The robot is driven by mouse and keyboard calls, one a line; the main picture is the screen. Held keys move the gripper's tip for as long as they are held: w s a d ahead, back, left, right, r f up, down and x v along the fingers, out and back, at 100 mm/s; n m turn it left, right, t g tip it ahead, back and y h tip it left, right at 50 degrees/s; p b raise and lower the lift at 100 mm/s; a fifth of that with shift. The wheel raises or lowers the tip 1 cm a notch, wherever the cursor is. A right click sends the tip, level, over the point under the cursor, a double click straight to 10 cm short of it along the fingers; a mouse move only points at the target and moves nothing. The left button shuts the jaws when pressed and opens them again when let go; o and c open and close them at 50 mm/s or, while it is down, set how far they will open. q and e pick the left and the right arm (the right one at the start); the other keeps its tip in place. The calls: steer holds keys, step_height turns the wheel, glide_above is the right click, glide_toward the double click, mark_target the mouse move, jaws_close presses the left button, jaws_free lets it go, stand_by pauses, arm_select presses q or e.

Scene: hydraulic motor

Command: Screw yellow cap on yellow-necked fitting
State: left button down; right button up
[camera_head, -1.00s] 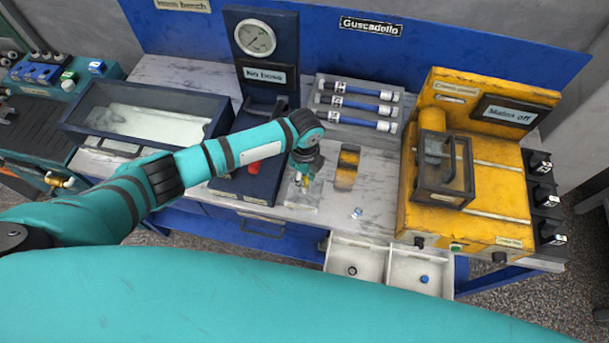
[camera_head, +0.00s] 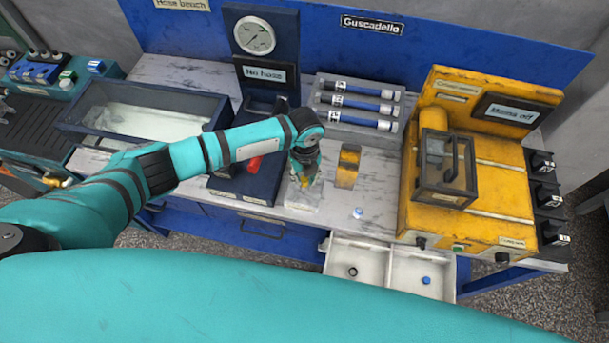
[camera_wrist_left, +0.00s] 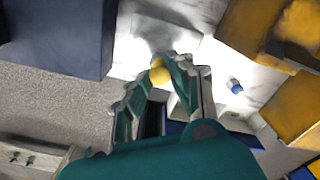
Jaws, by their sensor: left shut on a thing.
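My left gripper (camera_head: 303,181) points down over the front of the marble worktop, above a pale plate (camera_head: 300,199). In the left wrist view its fingertips (camera_wrist_left: 159,68) are closed around a rounded yellow piece, which looks like the yellow cap (camera_wrist_left: 158,76). In the head view only a small yellow spot shows at the fingertips. I cannot make out the yellow-necked fitting; the gripper may hide it. Whether the cap touches anything below is unclear. My right gripper is in neither view.
A small blue-and-white piece (camera_head: 358,213) lies on the worktop, right of the gripper. A yellow-and-black block (camera_head: 348,166) stands close by. The dark gauge stand (camera_head: 245,183) is at left, the yellow machine (camera_head: 477,212) at right. An open white drawer (camera_head: 391,258) juts out in front.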

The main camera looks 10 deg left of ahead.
arm_select(q)
steer(key=m+b, duration=0.1)
steer(key=m, duration=0.2)
steer(key=shift+f, duration=0.15)
steer(key=m, duration=0.2)
steer(key=shift+m, duration=0.4)
steer(key=m+b, duration=0.1)
steer(key=m, duration=0.1)
steer(key=shift+m, duration=0.3)
steer(key=shift+m+b, duration=0.35)
steer(key=shift+m, duration=0.85)
steer(key=c, duration=1.4)
jaws_free()
steer(key=shift+r, duration=0.2)
